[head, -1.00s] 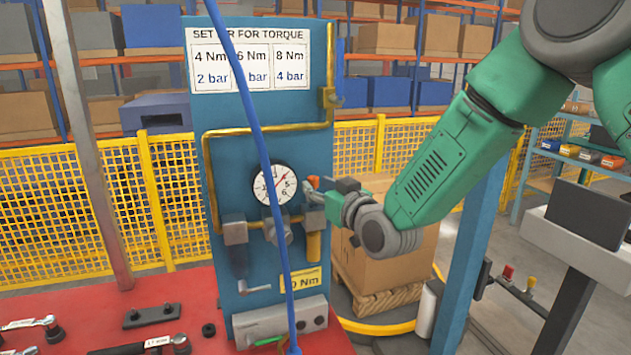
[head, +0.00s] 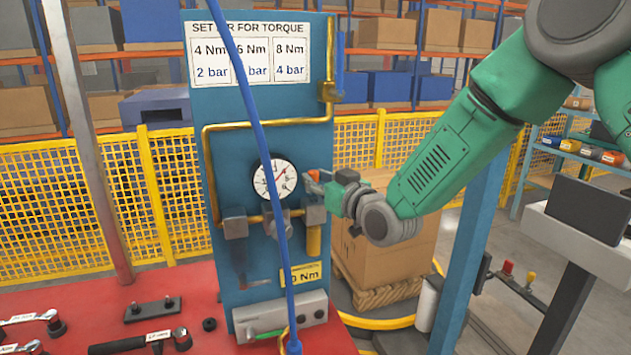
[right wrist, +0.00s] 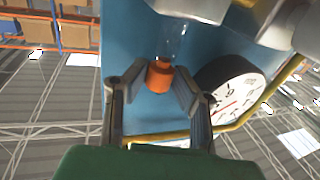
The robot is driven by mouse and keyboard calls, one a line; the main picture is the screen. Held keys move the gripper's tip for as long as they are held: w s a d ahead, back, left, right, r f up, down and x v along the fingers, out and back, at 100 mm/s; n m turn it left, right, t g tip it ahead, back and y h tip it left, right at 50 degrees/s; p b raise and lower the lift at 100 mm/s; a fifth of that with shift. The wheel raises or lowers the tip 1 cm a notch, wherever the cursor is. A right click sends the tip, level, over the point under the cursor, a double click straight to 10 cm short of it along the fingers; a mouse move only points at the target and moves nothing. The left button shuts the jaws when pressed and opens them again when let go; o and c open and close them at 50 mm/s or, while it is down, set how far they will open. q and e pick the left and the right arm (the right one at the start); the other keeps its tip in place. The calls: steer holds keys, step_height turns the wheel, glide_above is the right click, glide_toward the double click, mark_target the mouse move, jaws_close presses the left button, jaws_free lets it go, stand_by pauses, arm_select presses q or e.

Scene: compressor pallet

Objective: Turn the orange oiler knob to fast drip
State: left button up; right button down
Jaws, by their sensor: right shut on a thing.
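The orange oiler knob (right wrist: 159,75) shows in the right wrist view under a clear glass tube, between the two fingers of my right gripper (right wrist: 153,88). In the head view a small orange part of it (head: 312,175) shows beside the gauge, at the fingertips of my right gripper (head: 318,184). The gripper is shut on the knob. It reaches in from the right, and its fingers partly hide the knob in the head view. The knob's setting cannot be read. My left gripper is not in view.
The round white gauge (head: 274,180) with a red needle sits close left of the gripper on the blue panel (head: 245,115). A blue hose (head: 262,140) hangs in front of the panel. Wrenches lie on the red table (head: 85,305). A blue post (head: 468,245) stands below my right arm.

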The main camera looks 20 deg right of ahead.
steer(key=shift+d+f+n+g+y, duration=0.15)
steer(key=shift+n+g+y, duration=0.35)
steer(key=shift+y, duration=0.6)
steer(key=shift+w+d+n+g+y, duration=0.15)
steer(key=shift+n+g+y, duration=0.35)
steer(key=shift+n+y, duration=0.5)
steer(key=shift+w+d+n+g+y+p, duration=0.1)
steer(key=shift+n+g+y+p, duration=0.85)
steer(key=shift+n+g+y, duration=1.05)
steer(key=shift+y, duration=0.4)
steer(key=c, duration=1.6)
jaws_free()
